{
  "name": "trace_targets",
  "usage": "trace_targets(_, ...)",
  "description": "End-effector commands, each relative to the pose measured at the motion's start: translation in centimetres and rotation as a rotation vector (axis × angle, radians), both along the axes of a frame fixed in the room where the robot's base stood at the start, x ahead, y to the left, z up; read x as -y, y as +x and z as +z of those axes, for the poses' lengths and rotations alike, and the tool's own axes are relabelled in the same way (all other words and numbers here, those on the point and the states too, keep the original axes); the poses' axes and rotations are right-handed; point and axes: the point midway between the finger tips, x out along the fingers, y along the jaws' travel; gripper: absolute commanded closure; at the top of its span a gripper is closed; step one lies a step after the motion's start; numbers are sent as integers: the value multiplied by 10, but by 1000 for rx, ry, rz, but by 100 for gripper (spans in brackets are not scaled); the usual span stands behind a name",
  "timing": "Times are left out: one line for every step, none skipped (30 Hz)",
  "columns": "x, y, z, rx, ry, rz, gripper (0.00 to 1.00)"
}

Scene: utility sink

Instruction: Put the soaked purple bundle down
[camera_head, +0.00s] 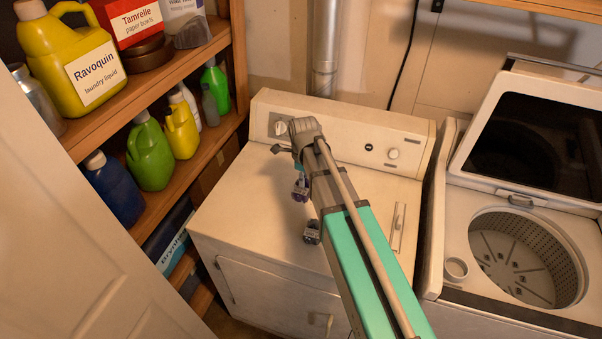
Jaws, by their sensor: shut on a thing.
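A small purple bundle (300,193) shows over the dryer top, just left of my arm. My gripper (298,178) is at the far end of the teal and grey arm, beside and under the wrist. It is small and partly hidden by the arm. It is shut on the bundle. Whether the bundle touches the dryer top is hard to tell.
The cream dryer (240,220) has a mostly clear top and a raised control panel at its back. A second small dark thing (312,232) shows by my arm. An open washer (455,235) stands right. Shelves (215,95) with bottles stand left, beyond a white door (80,230).

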Motion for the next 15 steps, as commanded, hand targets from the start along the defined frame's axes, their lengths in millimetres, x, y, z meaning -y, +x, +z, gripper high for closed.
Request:
trace_targets(6,-18,10,-1,0,-1,100)
trace_targets(8,-23,13,-1,0,-1,100)
trace_targets(11,-31,16,-1,0,-1,100)
trace_targets(13,-36,18,-1,0,-1,100)
trace_targets(14,-41,20,0,0,-1,100)
trace_targets(17,-47,23,0,0,-2,100)
trace_targets(18,-51,25,0,0,-2,100)
trace_targets(20,-55,27,0,0,-2,100)
trace_targets(22,-60,29,0,0,-2,100)
trace_targets(23,-63,30,0,0,-2,100)
trace_targets(24,-66,32,0,0,-1,100)
trace_targets(25,-70,33,0,0,-1,100)
trace_targets(26,-72,34,0,0,-1,100)
trace_targets(27,-74,35,0,0,-1,100)
trace_targets(28,-77,36,0,0,-1,100)
